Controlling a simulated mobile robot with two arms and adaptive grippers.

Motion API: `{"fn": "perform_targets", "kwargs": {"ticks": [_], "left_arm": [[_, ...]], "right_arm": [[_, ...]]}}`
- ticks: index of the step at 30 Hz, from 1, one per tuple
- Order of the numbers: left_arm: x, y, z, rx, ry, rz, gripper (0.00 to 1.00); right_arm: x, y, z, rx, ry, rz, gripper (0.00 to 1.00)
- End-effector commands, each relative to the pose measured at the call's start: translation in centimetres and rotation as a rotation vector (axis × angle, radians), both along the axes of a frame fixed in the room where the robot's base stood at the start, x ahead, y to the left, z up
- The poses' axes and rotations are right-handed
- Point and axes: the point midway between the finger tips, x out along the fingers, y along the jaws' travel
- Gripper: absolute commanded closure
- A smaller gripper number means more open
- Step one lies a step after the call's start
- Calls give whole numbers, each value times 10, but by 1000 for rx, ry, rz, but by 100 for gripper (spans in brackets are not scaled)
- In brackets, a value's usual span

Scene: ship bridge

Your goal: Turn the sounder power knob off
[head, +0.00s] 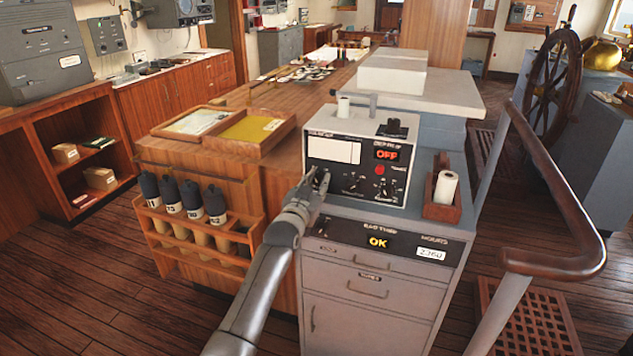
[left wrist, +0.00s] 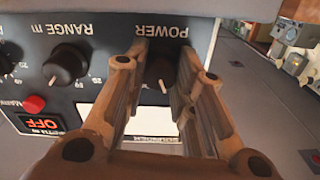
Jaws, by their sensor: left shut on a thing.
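The sounder (head: 345,122) is a grey box with a black front panel, standing on a grey cabinet. Its display (head: 387,154) reads OFF in orange-red; the display also shows in the left wrist view (left wrist: 42,124), upside down. The black power knob (left wrist: 158,68), under the inverted word POWER, sits between the fingers of my left gripper (left wrist: 163,70). Its white pointer mark points down in that view. In the head view my left gripper (head: 321,183) is at the lower left of the panel, shut on the knob and largely hiding it. My right gripper is not in view.
The range knob (left wrist: 66,65) and a red button (left wrist: 34,104) are beside the power knob. A paper roll in a wooden holder (head: 441,206) stands right of the sounder. A rack (head: 196,222) of dark-capped tubes is left of my arm. A wooden handrail (head: 556,262) stands at right.

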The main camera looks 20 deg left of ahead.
Motion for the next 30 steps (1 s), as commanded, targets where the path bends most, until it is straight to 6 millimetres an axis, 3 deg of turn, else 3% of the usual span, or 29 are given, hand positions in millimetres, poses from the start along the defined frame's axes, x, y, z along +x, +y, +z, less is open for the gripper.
{"fn": "perform_targets", "kwargs": {"ticks": [12, 27, 28, 30], "left_arm": [[0, 0, -1, -161, 9, -1, 99], [0, 0, -2, -176, 9, -1, 99], [0, 0, -2, -176, 9, -1, 72], [0, 0, -2, -176, 9, -1, 63]], "right_arm": [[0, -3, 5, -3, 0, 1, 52], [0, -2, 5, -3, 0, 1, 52], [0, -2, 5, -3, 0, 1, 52], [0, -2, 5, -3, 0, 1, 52]]}}
